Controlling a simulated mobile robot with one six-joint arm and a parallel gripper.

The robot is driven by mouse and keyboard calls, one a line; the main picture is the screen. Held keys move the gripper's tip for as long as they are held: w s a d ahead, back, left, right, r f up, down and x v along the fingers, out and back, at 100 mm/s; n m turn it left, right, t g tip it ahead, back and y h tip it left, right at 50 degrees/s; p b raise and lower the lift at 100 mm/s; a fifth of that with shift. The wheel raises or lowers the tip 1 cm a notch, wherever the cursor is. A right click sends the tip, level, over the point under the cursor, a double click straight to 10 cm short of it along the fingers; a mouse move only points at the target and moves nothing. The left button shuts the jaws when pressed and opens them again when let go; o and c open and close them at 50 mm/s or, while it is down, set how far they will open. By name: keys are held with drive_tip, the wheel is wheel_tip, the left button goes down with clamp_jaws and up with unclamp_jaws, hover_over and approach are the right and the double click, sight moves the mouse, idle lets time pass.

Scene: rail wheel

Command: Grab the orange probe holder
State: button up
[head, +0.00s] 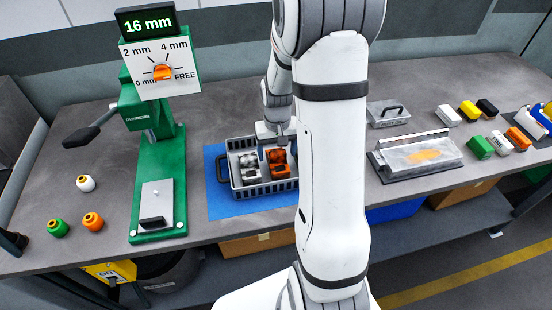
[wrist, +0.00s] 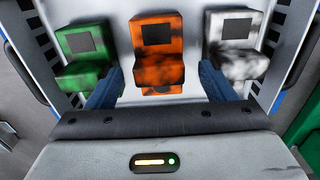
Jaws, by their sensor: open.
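The orange probe holder (wrist: 158,52), mottled with black and bearing a dark square patch, stands in a grey basket (head: 264,191) on a blue mat. It also shows in the head view (head: 278,164). In the wrist view a green holder (wrist: 82,55) is to its left and a white holder (wrist: 237,48) to its right. My gripper (wrist: 160,76) is open, its blue fingers on either side of the orange holder's lower part, with gaps on both sides. In the head view my gripper (head: 273,147) is over the basket; my arm hides the basket's right part.
A green press (head: 160,185) with a dial and a "16 mm" display stands left of the blue mat (head: 225,209). Small white, green and orange knobs lie farther left.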

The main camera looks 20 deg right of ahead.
drive_tip(key=shift+f, duration=0.7)
drive_tip(key=shift+c, duration=0.3)
drive_tip(key=c, duration=1.2)
